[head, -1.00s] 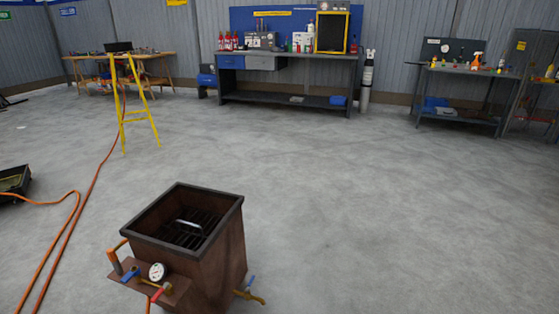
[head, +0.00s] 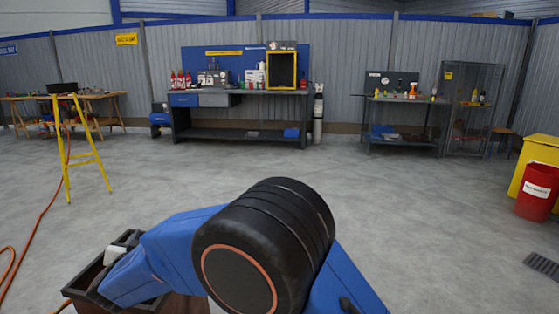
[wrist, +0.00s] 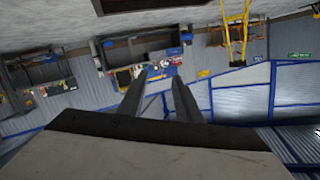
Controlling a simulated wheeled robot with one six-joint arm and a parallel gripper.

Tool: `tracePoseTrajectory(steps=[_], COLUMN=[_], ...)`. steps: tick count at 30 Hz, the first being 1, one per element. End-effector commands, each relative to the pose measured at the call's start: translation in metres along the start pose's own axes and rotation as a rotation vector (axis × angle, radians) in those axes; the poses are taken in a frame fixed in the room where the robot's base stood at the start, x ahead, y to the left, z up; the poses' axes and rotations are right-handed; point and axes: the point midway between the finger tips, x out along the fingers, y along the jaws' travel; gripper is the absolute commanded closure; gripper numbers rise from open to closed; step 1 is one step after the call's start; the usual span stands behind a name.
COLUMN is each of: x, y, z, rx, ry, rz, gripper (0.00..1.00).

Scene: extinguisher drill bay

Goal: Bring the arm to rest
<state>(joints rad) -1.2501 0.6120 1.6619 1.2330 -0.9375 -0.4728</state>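My gripper (wrist: 158,76) shows in the wrist view as two dark fingers standing apart with a clear gap and nothing between them. In the head view my blue arm with a large black joint fills the lower middle. Its far end reaches down left, over or in front of the rusty brown metal box (head: 185,304); I cannot tell the distance between them. The arm hides most of the box, and the fingers cannot be made out in the head view. The wrist view is upside down, with floor at the top.
A long workbench (head: 240,92) and a smaller bench (head: 400,100) line the back wall. A red bin (head: 537,192) and yellow container (head: 540,155) stand right. The mid floor is clear.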

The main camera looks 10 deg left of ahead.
Motion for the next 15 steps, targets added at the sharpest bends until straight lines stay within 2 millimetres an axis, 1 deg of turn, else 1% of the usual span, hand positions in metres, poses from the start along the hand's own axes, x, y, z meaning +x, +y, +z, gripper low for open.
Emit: tracePoseTrajectory(steps=[1, 3, 7, 10, 12, 14, 15], x=[0.007, 0.014, 0.021, 0.021, 0.018, 0.014, 0.011], y=[0.013, 0.029, 0.062, 0.09, 0.11, 0.128, 0.141], z=[-0.026, -0.055, -0.103, -0.139, -0.162, -0.18, -0.192], rx=[0.011, 0.019, 0.028, 0.032, 0.03, 0.029, 0.028], ry=[-0.007, -0.023, -0.058, -0.084, -0.102, -0.12, -0.131], rz=[-0.012, -0.035, -0.074, -0.1, -0.116, -0.128, -0.135], gripper=[0.69, 0.69, 0.69, 0.69, 0.69, 0.69, 0.69])
